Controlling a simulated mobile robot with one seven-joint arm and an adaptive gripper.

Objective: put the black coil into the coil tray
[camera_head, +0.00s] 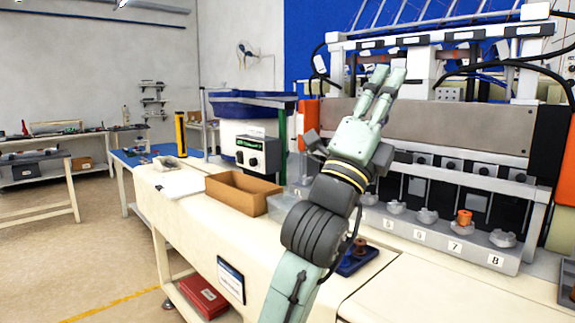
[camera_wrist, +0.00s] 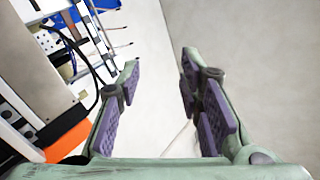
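My gripper (camera_head: 388,76) is raised high in front of the machine, its fingers pointing up. In the wrist view my gripper (camera_wrist: 160,85) is open, with nothing between its purple pads. I cannot make out a black coil in either view. A small blue tray (camera_head: 372,257) on the bench, partly hidden behind my arm, holds small dark and brown spool-like pieces (camera_head: 360,243). I cannot tell whether it is the coil tray. An orange coil (camera_head: 464,217) sits on the holder marked 7.
A numbered row of holders (camera_head: 427,234) lines the machine's front. A feeder control box (camera_head: 258,153) stands behind. The bench front right is clear.

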